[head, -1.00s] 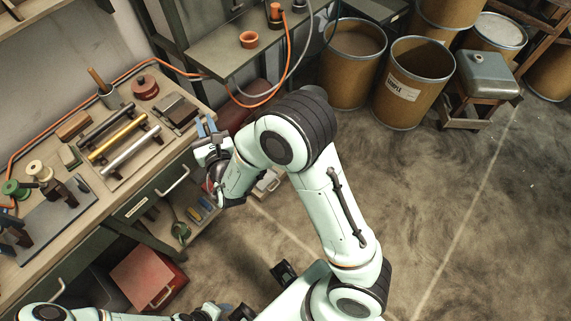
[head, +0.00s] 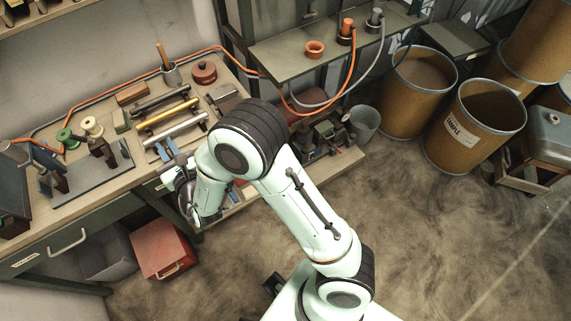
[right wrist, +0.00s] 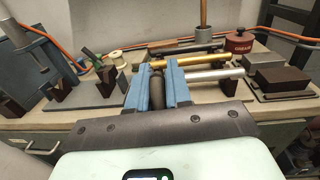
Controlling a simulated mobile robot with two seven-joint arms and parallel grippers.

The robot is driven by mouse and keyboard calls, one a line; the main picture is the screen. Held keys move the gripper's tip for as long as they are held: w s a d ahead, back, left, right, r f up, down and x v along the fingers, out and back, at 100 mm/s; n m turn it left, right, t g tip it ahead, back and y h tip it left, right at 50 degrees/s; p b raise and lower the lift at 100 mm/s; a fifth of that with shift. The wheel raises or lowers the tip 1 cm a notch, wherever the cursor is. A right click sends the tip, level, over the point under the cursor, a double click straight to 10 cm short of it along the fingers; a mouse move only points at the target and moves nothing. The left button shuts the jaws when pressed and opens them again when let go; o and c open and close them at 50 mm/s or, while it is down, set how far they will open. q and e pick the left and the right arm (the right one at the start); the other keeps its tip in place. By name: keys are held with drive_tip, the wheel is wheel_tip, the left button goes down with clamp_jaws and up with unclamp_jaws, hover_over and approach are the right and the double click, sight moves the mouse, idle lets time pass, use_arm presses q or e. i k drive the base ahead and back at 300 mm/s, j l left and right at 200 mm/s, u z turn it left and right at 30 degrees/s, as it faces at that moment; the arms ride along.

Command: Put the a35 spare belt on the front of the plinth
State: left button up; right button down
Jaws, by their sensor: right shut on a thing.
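My right gripper (head: 168,150) is over the front edge of the workbench, in front of the silver rod. In the right wrist view its blue fingers (right wrist: 157,74) are shut on a dark rounded thing (right wrist: 157,93). The fingers hide part of it, so I cannot confirm that it is the a35 spare belt. No readable a35 label shows. I cannot tell for sure which thing is the plinth; a grey plate with dark V-shaped blocks (head: 88,180) lies on the bench to the left of the gripper. My left gripper is not in view.
On the workbench (head: 140,192) lie a black rod, a brass rod (head: 166,116) and a silver rod (head: 176,130). A red tin (head: 204,73) and spools (head: 92,126) stand there too. A red box (head: 160,248) is on the floor. Cardboard drums (head: 475,125) stand right.

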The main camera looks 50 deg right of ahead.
sight(326, 176)
drive_tip(key=k+l+u, duration=0.1)
drive_tip(key=l+u, duration=0.3)
drive_tip(key=k+l+u, duration=0.2)
drive_tip(key=u, duration=0.2)
drive_tip(key=k+l+u, duration=0.25)
drive_tip(key=l, duration=0.15)
drive_tip(key=k+l+u, duration=0.45)
drive_tip(key=k+l, duration=0.45)
drive_tip(key=k, duration=0.15)
drive_tip(key=k+l, duration=0.4)
drive_tip(key=k, duration=0.15)
drive_tip(key=k+l, duration=0.35)
drive_tip(key=k, duration=0.2)
